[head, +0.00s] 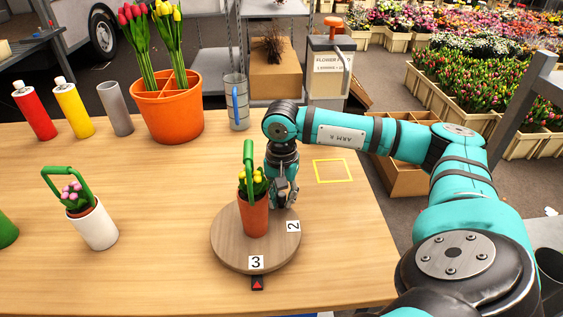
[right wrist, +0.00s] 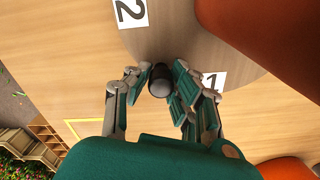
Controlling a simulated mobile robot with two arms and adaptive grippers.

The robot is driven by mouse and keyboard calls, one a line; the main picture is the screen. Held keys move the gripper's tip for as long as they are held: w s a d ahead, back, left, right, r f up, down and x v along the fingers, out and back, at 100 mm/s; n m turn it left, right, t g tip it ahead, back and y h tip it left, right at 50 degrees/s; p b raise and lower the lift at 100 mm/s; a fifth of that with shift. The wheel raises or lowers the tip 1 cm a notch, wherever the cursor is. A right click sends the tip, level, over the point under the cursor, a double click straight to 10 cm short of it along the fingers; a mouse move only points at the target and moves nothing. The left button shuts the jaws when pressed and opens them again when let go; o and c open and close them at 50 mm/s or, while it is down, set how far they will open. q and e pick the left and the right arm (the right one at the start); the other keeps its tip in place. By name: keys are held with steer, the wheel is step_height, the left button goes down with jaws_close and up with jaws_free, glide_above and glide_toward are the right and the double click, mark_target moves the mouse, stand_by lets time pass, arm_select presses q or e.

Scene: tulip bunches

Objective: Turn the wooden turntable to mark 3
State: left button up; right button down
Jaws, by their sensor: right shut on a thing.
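The round wooden turntable (head: 228,248) sits near the front of the table. Its label 3 (head: 256,262) faces the front, in line with the red arrow on a black pointer (head: 257,283). Label 2 (head: 293,226) is on the right side, and label 1 (right wrist: 212,80) shows in the right wrist view. A terracotta pot (head: 255,217) with yellow flowers and a green handle stands on the turntable. My right gripper (head: 283,200) is at the back right rim, shut on a dark round knob (right wrist: 160,82). My left gripper is out of view.
A white pot (head: 96,230) with pink flowers and a green handle stands left. An orange divided planter (head: 172,118) with tulips, a clear jug (head: 237,108), and red, yellow and grey cylinders stand behind. A yellow square outline (head: 332,171) on the table is empty.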

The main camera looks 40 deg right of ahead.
steer(key=shift+w+r, duration=0.1)
steer(key=shift+r, duration=0.05)
steer(key=c, duration=1.2)
jaws_free()
step_height(320, 180, up, 12)
steer(key=shift+f, duration=0.1)
